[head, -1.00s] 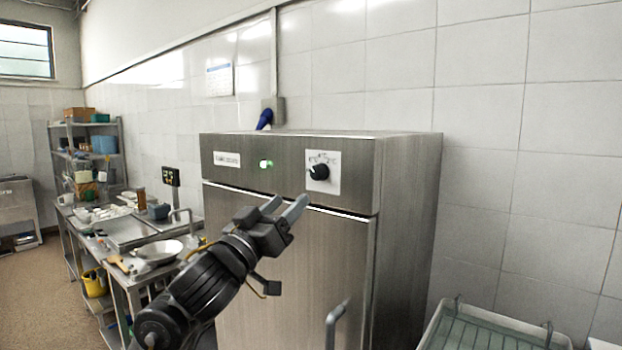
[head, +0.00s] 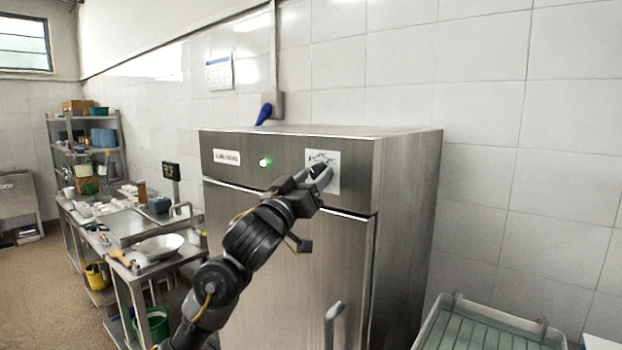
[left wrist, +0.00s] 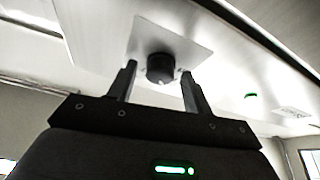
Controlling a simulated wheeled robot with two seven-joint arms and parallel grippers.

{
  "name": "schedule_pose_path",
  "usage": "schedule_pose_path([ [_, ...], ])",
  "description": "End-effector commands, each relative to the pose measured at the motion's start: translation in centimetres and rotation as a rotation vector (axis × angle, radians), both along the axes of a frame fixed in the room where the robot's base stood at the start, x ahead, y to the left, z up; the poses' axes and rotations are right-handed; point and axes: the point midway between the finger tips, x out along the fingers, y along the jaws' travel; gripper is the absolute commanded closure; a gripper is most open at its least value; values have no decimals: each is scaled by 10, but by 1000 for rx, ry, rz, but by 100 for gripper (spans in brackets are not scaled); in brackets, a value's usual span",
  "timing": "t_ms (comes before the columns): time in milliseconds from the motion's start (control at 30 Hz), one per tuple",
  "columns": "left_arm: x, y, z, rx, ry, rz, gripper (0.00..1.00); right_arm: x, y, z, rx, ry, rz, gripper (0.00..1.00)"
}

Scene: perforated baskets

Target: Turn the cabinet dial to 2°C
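The steel cabinet (head: 290,260) stands in the middle of the head view. Its black dial sits on a white plate (head: 333,183) at the upper right of the cabinet front, mostly hidden behind my gripper. In the left wrist view the round black dial (left wrist: 160,68) shows on the same plate, between and just beyond my fingertips. My left gripper (head: 315,178) is at the dial plate. Its two fingers (left wrist: 158,82) are apart, one on each side of the dial; I cannot tell whether they touch it. The dial's setting is not readable. My right gripper is not in view.
A green light (head: 265,162) is lit on the cabinet front. The door handle (head: 332,325) sticks out lower down. A steel counter (head: 130,227) with a pan (head: 160,246) stands at left. A basket (head: 490,325) is at lower right.

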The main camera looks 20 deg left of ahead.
Motion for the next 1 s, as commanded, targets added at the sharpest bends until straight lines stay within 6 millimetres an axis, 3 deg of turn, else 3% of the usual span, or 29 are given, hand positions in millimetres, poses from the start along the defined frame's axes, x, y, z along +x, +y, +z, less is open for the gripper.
schedule_pose_path([
  [67, 0, 0, 0, 0, 0, 0, 61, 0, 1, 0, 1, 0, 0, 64],
  [300, 0, 0, 0, 0, 0, 1, 92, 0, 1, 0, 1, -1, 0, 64],
  [667, 0, 2, 0, 59, -21, 2, 92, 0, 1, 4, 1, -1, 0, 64],
  [1000, 2, 4, 1, 300, -118, 2, 92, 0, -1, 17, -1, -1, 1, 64],
])
